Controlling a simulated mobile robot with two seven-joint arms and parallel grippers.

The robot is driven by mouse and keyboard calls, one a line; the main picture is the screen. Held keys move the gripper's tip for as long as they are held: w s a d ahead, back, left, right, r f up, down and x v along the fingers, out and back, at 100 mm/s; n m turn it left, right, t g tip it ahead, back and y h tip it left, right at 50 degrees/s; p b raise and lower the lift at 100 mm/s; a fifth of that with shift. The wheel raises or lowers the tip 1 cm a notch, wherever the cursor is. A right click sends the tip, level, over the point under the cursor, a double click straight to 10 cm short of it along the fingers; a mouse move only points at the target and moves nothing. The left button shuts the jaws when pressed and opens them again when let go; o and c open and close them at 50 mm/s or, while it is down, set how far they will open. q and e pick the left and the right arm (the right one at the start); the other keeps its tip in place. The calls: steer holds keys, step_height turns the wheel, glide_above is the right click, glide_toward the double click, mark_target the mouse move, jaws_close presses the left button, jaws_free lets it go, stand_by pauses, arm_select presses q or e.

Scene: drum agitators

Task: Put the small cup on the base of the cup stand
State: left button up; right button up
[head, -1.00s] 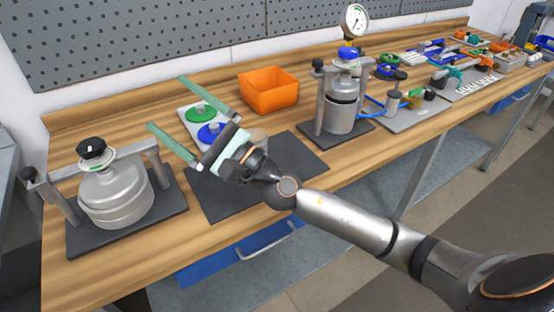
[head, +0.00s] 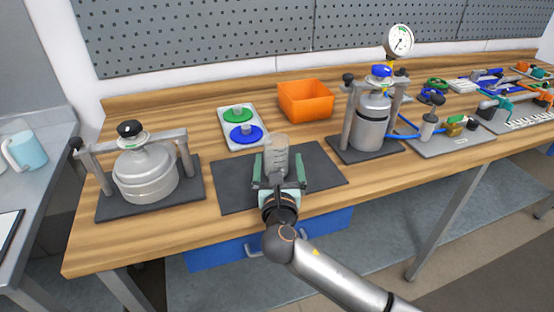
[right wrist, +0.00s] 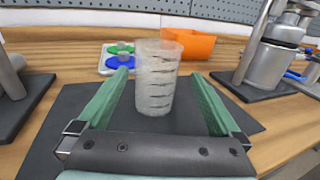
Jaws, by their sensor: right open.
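A translucent cup with ring markings (head: 277,148) stands upright on the dark mat (head: 235,190). It also shows in the right wrist view (right wrist: 156,85). My right gripper (head: 277,165) is open, with one green finger on each side of the cup; in the right wrist view a gap shows on both sides. Two framed stands with dark bases are in view: a left one (head: 110,207) holding a wide metal pot (head: 145,175), and a right one (head: 362,152) holding a tall metal canister (head: 371,122). I cannot tell which is the cup stand. My left gripper is not in view.
A white tray (head: 228,120) with a green and a blue lid lies behind the mat, beside an orange bin (head: 305,98). A pressure gauge (head: 398,40) rises behind the right stand. The mat is bare on both sides of my gripper.

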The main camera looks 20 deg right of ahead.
mark_target(276, 143)
steer(key=shift+a+x, duration=0.2)
steer(key=shift+x, duration=3.05)
steer(key=shift+w+r, duration=0.1)
steer(key=c, duration=1.4)
steer(key=shift+r, duration=0.1)
